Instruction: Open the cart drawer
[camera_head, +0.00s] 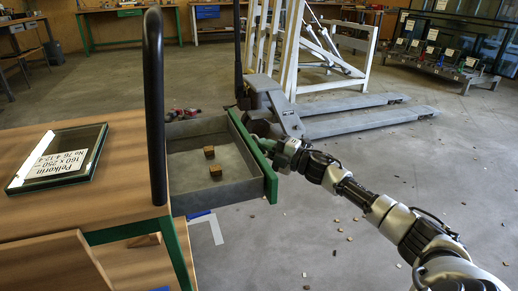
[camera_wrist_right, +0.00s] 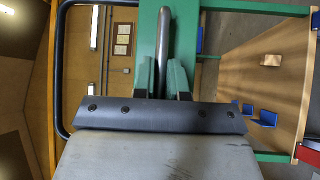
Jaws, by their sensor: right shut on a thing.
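The cart (camera_head: 60,216) with a wooden top stands at the left in the head view. Its grey drawer (camera_head: 190,168) is pulled well out to the right and shows its inside, with two small wooden blocks (camera_head: 215,171) on the floor of it. The drawer has a green front (camera_head: 252,160). My right gripper (camera_head: 264,143) is at the outer face of this front. In the right wrist view, my right gripper (camera_wrist_right: 162,82) is shut on the drawer handle, a grey bar (camera_wrist_right: 163,40) between its fingers. My left gripper is not in view.
A labelled glass pane (camera_head: 62,155) lies on the cart top. A black upright handle (camera_head: 154,100) rises from the cart. A grey pallet truck (camera_head: 330,110) stands behind the drawer. The floor right of the drawer is open, with small scattered bits.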

